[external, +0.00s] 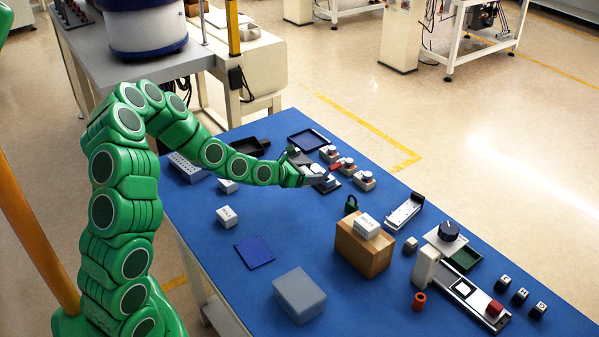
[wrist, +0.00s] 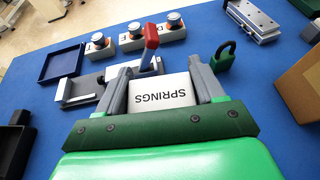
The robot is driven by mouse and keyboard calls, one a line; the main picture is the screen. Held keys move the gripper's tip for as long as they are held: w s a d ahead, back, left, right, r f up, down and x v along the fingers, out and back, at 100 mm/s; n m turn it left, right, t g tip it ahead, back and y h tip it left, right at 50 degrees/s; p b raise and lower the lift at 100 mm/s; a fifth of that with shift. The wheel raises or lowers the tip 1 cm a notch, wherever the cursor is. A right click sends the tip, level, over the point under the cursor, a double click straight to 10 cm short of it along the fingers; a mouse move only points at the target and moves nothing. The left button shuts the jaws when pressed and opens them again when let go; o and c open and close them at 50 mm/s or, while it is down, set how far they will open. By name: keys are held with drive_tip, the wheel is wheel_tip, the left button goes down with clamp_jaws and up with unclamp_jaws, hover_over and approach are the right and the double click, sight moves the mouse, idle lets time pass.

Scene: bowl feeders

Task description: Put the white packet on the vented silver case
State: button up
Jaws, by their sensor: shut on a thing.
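A white packet (wrist: 160,100) printed SPRINGS, upside down in the wrist view, sits between the two grey fingers of my gripper (wrist: 160,82). My gripper is shut on it. In the external view, my gripper (external: 316,173) is over the far part of the blue table, and the packet is hard to make out there. The vented silver case (external: 187,167), pale with rows of dark holes, lies at the table's far left edge, well to the left of my gripper and partly beside my arm. It is not clearly seen in the wrist view.
A clamp with a red handle (wrist: 151,34) stands just beyond the packet. Several button boxes (external: 347,166), a dark tray (external: 308,139) and a black bin (external: 250,147) are near. Other white boxes (external: 227,217) lie about, one on a brown block (external: 364,247).

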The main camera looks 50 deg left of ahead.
drive_tip(key=shift+a, duration=0.1)
drive_tip(key=s+a+r+n+y, duration=0.1)
drive_tip(key=s+a, duration=0.2)
drive_tip(key=a, duration=0.8)
drive_tip(key=s+a+r+n+y, duration=0.15)
drive_tip(key=s+a, duration=0.25)
drive_tip(key=a, duration=0.7)
drive_tip(key=s+a+n+g+y, duration=0.1)
drive_tip(key=s+a+n+y, duration=0.25)
drive_tip(key=s+a, duration=1.35)
drive_tip(key=shift+m, duration=0.3)
drive_tip(key=shift+w+a+f, duration=0.25)
drive_tip(key=shift+w+f, duration=0.05)
drive_tip(key=shift+f, duration=1.05)
drive_tip(key=shift+w+a+f, duration=0.3)
drive_tip(key=shift+f, duration=1)
drive_tip(key=shift+w+a+f, duration=0.25)
drive_tip(key=shift+w+f, duration=0.05)
drive_tip(key=shift+f, duration=1.05)
drive_tip(key=o, duration=1.1)
drive_tip(key=shift+f, duration=0.1)
